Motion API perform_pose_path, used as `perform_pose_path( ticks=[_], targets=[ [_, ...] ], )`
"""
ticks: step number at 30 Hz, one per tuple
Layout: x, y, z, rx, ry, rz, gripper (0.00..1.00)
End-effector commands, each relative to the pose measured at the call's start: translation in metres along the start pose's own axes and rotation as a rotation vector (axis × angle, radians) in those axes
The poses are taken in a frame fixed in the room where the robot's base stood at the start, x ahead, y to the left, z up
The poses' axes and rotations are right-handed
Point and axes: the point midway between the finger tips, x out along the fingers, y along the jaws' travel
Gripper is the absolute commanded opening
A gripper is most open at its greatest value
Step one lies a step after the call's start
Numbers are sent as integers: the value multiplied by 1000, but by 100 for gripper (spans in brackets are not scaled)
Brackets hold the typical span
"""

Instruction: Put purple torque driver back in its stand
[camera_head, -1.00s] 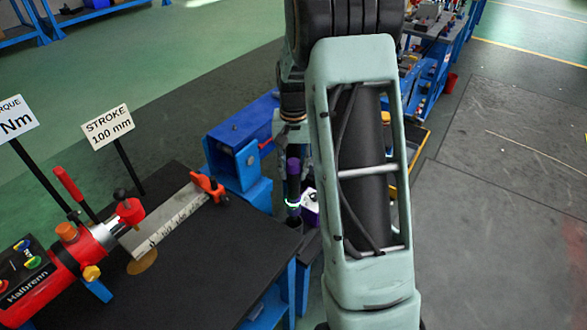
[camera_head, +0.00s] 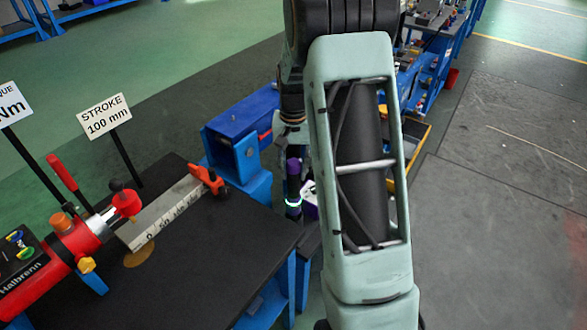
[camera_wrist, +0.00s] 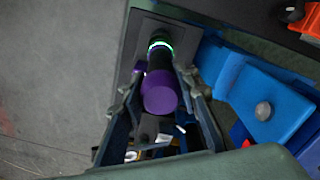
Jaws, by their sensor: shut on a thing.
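The purple torque driver shows in the wrist view (camera_wrist: 160,92) with its purple end toward the camera, a black body and a glowing green-white ring. It also shows upright in the head view (camera_head: 293,167), left of my arm. My gripper (camera_wrist: 161,74) is shut on the driver, one finger on each side of it. The driver's lower end lies over a dark grey surface (camera_wrist: 132,45), which may be its stand; a socket and any contact are hidden. In the head view my arm hides part of this area.
A black-topped bench (camera_head: 200,265) at left carries a red tester (camera_head: 40,265) and a metal ruler (camera_head: 165,212). A blue vise-like block (camera_head: 238,140) stands close to the driver. Open floor lies at right.

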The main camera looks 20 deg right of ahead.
Motion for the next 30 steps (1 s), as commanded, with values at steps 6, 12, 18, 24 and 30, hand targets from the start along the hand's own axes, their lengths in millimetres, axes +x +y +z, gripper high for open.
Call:
perform_pose_path(
  ticks=[6,12,18,24,30],
  targets=[
    [8,0,-1,0,3,-1,0],
    [14,0,-1,0,3,-1,0],
    [22,0,-1,0,2,-1,0],
    [29,0,-1,0,3,-1,0],
    [36,0,-1,0,3,-1,0]
  ],
)
